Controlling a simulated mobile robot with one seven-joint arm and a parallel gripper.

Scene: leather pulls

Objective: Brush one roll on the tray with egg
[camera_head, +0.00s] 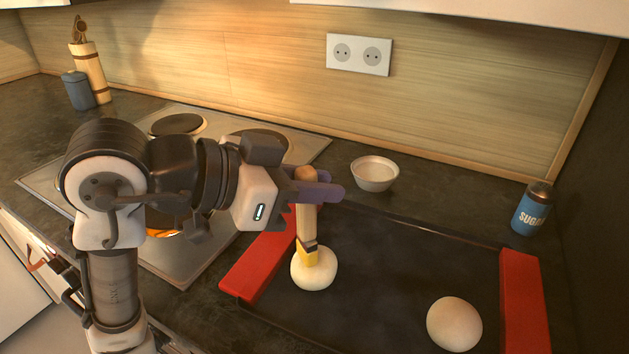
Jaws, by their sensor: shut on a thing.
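My gripper (318,187) is shut on the wooden handle of a brush (307,222), near its top. The brush points down, nearly upright. Its yellowish tip meets the top of the left roll (314,270) in this view; whether it presses on it I cannot tell. A second pale round roll (454,324) lies at the right of the tray. The dark tray (395,262) has red end pieces at left and right. A small white bowl (374,174) stands behind the tray; its pale contents are hard to make out.
A blue sugar tin (532,209) stands behind the tray's right end. The stove (215,250) with round plates is left of the tray, under my arm. A blue-grey jar (78,90) and a tall beige holder (91,72) stand far left. The wall with a socket (358,54) closes the back.

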